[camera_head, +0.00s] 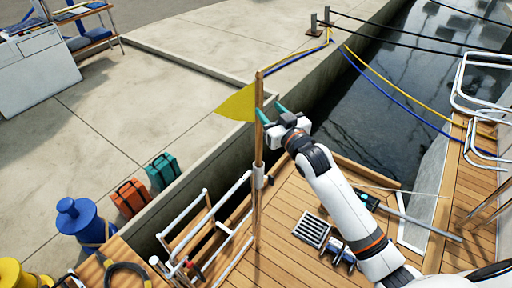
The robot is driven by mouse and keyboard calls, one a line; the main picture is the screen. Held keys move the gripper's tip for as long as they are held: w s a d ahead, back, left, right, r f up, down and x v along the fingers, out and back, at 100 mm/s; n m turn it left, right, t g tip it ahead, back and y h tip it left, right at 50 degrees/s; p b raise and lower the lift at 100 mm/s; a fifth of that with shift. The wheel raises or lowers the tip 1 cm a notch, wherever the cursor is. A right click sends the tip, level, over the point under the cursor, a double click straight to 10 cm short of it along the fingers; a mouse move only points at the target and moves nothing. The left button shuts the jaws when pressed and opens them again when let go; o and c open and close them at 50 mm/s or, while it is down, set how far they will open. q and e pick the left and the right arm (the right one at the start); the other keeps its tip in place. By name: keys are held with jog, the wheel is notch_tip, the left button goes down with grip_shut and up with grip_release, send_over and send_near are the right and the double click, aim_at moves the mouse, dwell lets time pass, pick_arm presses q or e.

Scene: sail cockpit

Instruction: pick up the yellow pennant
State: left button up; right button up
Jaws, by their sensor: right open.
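The yellow pennant (238,104) is a triangle on a wooden pole (257,185) that stands upright by the boat's railing. Its cloth points left from near the pole's top. My right gripper (272,112) is at the pole just below the pole's top, on the right side of the pennant. Its teal fingers are open, and they appear close to the pole; I cannot tell whether they touch it. My left gripper is not in view.
A white railing (208,222) stands left of the pole. Orange (130,198) and teal (162,171) cases and a blue bollard (82,220) stand on the quay. A grate (312,230) lies in the wooden deck. Mooring ropes cross the water at upper right.

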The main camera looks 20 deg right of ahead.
aim_at(256, 97)
jog(key=w, duration=0.3)
jog(key=shift+a, duration=0.3)
jog(key=shift+w+a+f, duration=0.1)
jog(key=shift+w+a, duration=0.05)
jog(key=shift+w, duration=0.15)
jog(key=shift+w+a+p, duration=0.1)
jog(key=shift+w+p, duration=0.4)
jog(key=shift+p, duration=0.05)
jog(key=w+p, duration=0.1)
jog(key=w, duration=0.2)
jog(key=shift+w+a+f, duration=0.25)
jog(key=shift+w, duration=0.4)
grip_shut()
